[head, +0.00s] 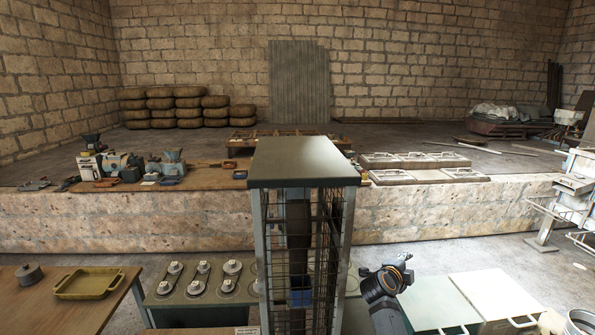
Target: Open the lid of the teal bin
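A bin with a pale teal-green lid (440,302) stands at the lower right in the head view. Its lid looks flat and shut, and a thin pale bar handle shows at its front edge, cut by the frame's bottom. My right gripper (405,268) is just left of and above the teal lid in the picture, with its dark arm rising from the bottom edge. It seems to hold nothing, and its finger gap is too small to make out. My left gripper is not in view.
A white-lidded bin (496,292) adjoins the teal one on the right. A tall wire-sided cabinet (303,163) stands in the middle. A green bench (205,300) with several round metal parts and a wooden table (50,305) with a yellow tray (88,284) are left.

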